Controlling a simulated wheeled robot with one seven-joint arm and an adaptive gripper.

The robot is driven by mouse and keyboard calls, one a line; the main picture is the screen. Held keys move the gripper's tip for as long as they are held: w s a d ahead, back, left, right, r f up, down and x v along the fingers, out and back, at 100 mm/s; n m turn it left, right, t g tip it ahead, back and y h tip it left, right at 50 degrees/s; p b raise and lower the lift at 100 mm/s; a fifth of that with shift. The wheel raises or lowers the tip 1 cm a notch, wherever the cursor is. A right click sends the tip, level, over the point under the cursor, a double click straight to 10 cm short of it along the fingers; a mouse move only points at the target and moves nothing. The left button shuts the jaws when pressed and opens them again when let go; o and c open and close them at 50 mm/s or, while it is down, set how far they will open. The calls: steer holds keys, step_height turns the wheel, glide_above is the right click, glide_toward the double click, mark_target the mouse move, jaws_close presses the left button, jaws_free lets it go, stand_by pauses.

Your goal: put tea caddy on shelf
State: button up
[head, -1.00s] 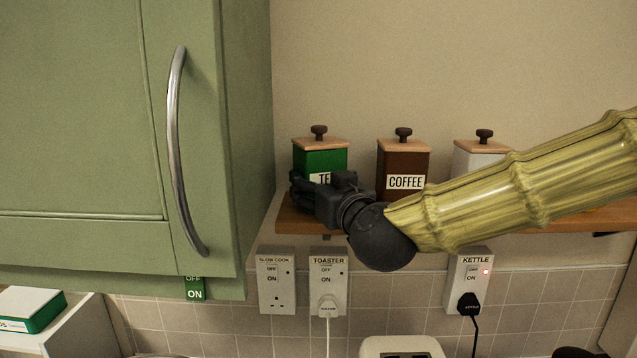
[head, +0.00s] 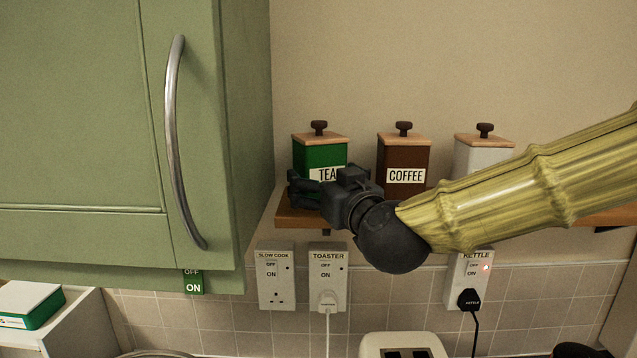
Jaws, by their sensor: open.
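The green tea caddy (head: 312,154) with a wooden lid and dark knob stands upright at the left end of the wooden shelf (head: 290,215). Its white label reads TEA and is partly covered. My gripper (head: 300,188) is open in front of the caddy's lower part and hides its base. I cannot tell whether the fingers touch the caddy.
The brown coffee caddy (head: 403,158) and a white caddy (head: 484,158) stand to the right on the shelf. A green cupboard (head: 85,110) with a curved handle is close on the left. Sockets (head: 327,275) and a toaster (head: 401,346) are below.

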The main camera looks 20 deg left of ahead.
steer(key=b+v, duration=0.3)
steer(key=v, duration=0.7)
steer(key=shift+w, duration=0.1)
